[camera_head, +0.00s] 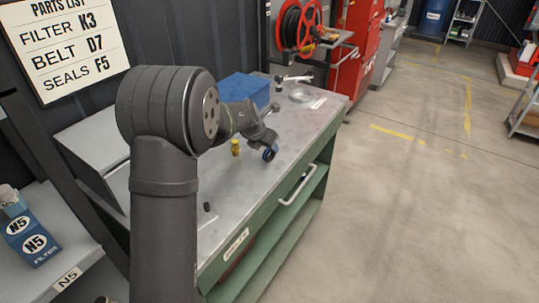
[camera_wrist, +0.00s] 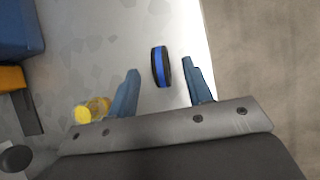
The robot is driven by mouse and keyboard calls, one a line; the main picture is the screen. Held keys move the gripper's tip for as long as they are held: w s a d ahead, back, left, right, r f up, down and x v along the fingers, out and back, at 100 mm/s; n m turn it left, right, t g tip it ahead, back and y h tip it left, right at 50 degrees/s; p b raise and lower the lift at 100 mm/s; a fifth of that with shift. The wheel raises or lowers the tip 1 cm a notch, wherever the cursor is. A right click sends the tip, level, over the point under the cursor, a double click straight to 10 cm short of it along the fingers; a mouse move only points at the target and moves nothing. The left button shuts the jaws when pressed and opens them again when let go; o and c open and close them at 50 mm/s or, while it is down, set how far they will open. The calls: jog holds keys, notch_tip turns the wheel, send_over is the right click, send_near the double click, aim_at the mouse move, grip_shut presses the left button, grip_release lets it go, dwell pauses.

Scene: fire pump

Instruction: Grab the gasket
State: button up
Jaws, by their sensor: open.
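The gasket (camera_wrist: 160,65), a black ring with a blue band around it, lies on the grey bench top in the wrist view. My gripper (camera_wrist: 162,69) is open, with one blue finger to the left of the gasket and one to the right. Gaps show on both sides, so the fingers appear not to touch it. In the head view my gripper end is at the bench's right part, beside a small dark and blue shape (camera_head: 270,154); I cannot tell there whether this is gasket or finger.
A yellow fitting (camera_head: 235,147) stands on the bench (camera_head: 222,188) left of my gripper; it also shows in the wrist view (camera_wrist: 93,110). A blue box (camera_head: 244,90) and a clear dish (camera_head: 300,94) sit farther back. The bench edge is close right of the gasket.

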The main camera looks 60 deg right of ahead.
jog(key=shift+x, duration=2.65)
grip_shut()
